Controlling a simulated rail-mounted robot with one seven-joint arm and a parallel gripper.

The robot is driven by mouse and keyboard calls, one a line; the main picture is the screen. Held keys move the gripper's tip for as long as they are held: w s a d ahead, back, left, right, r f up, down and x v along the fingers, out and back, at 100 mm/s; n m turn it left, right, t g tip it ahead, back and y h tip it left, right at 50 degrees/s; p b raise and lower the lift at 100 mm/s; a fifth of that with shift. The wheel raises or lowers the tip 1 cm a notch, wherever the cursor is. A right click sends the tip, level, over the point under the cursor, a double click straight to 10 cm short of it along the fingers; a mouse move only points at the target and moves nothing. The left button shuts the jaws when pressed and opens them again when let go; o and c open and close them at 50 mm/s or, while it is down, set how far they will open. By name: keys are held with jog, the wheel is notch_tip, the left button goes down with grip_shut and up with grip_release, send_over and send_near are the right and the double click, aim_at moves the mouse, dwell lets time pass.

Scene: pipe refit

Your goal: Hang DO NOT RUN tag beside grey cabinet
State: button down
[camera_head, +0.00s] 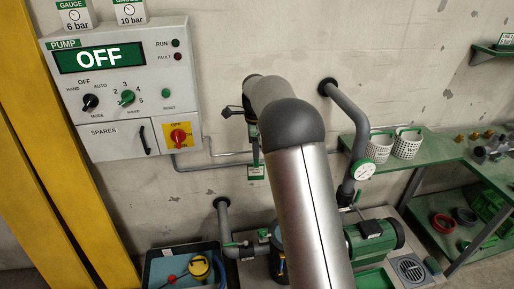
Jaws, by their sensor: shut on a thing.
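The grey cabinet (120,90) is the pump control panel on the wall at the left. Its display reads OFF, and its red and yellow switch (179,136) sits at its lower right. My arm reaches up from the bottom centre and bends in front of the wall, right of the cabinet. My gripper cannot be made out behind the arm's bend. A small dark piece (232,112) sticks out left of the arm; I cannot tell what it is. A small green and white label (256,172) shows below it, its words too small to read. No DO NOT RUN wording is legible.
Yellow posts (60,150) stand at the left. Grey pipe (350,115) with a gauge (364,170) runs right of my arm. A green bench (430,152) with white baskets (407,143) is at right.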

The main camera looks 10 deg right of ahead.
jog(key=shift+w+d+r+p, duration=0.1)
jog(key=shift+w+r+p, duration=0.05)
jog(key=shift+w+p, duration=2.05)
jog(key=shift+w+f+b, duration=0.25)
jog(key=shift+f+b, duration=0.5)
jog(key=shift+f, duration=0.3)
jog(key=c, duration=1.1)
grip_release()
jog(key=shift+o, duration=0.2)
